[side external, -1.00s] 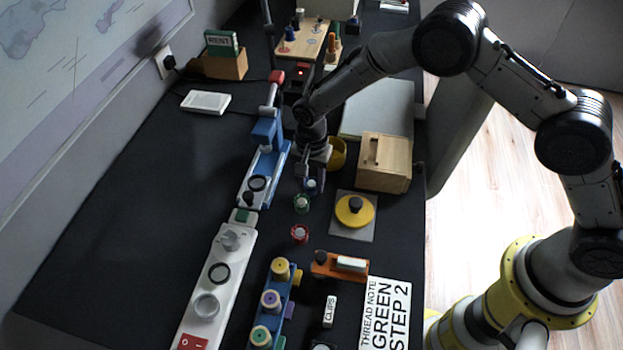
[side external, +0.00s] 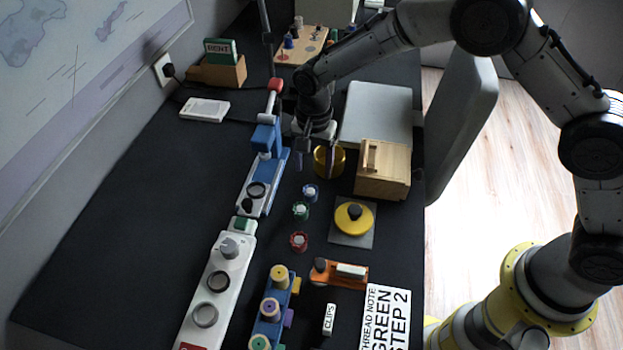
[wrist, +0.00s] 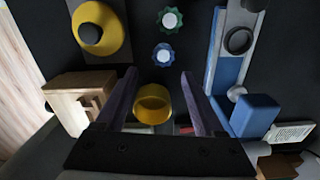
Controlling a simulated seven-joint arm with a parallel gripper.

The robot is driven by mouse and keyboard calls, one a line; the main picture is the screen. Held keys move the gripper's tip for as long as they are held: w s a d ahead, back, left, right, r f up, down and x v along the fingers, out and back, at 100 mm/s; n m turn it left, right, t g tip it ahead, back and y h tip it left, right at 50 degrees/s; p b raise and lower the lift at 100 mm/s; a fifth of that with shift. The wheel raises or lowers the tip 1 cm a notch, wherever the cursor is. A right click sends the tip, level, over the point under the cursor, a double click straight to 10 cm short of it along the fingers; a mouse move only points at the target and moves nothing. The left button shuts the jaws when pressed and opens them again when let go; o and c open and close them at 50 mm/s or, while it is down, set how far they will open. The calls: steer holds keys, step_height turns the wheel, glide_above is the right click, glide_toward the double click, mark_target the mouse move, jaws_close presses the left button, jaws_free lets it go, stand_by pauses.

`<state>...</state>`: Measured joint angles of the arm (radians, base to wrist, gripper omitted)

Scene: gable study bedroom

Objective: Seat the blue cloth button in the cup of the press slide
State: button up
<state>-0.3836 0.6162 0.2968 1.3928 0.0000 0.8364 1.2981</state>
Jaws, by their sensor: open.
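The blue cloth button (side external: 310,193), with a pale centre, lies on the dark table top. It also shows in the wrist view (wrist: 163,54), ahead of my fingertips. My gripper (side external: 318,168) is open and empty, above the table and farther back than the button. In the wrist view its two fingers (wrist: 158,76) stand apart, with nothing between their tips. The blue press (side external: 266,165) stands left of the button. A dark-rimmed round cup (side external: 257,190) sits on its pale slide and also shows in the wrist view (wrist: 239,40). I see no button in it.
A green button (side external: 300,211) and a red button (side external: 299,241) lie in front of the blue one. A yellow cup (side external: 338,160) stands close by my gripper. A wooden box (side external: 385,180) and a yellow disc (side external: 354,217) on a grey plate are to the right.

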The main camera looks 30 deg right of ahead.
steer(key=s+d+r+n+t, duration=0.1)
steer(key=d+r, duration=0.1)
steer(key=r, duration=0.4)
steer(key=s+d+r, duration=0.2)
steer(key=r, duration=0.5)
steer(key=s+d+r+n+t, duration=0.1)
steer(key=s+d+r+n, duration=0.2)
steer(key=s+d+r, duration=0.2)
steer(key=s+d+r+n+t, duration=0.2)
steer(key=s+d+r, duration=0.4)
steer(key=s, duration=0.5)
steer(key=shift+s+d+r+n, duration=0.2)
steer(key=shift+s+d+n, duration=0.2)
steer(key=shift+n, duration=0.1)
steer(key=shift+o, duration=0.6)
steer(key=s+d+f+n+t, duration=0.1)
steer(key=s+d+f+n, duration=0.1)
steer(key=s, duration=0.8)
steer(key=shift+s+d+n+t, duration=0.35)
steer(key=shift+d+n, duration=0.2)
steer(key=shift+n, duration=0.15)
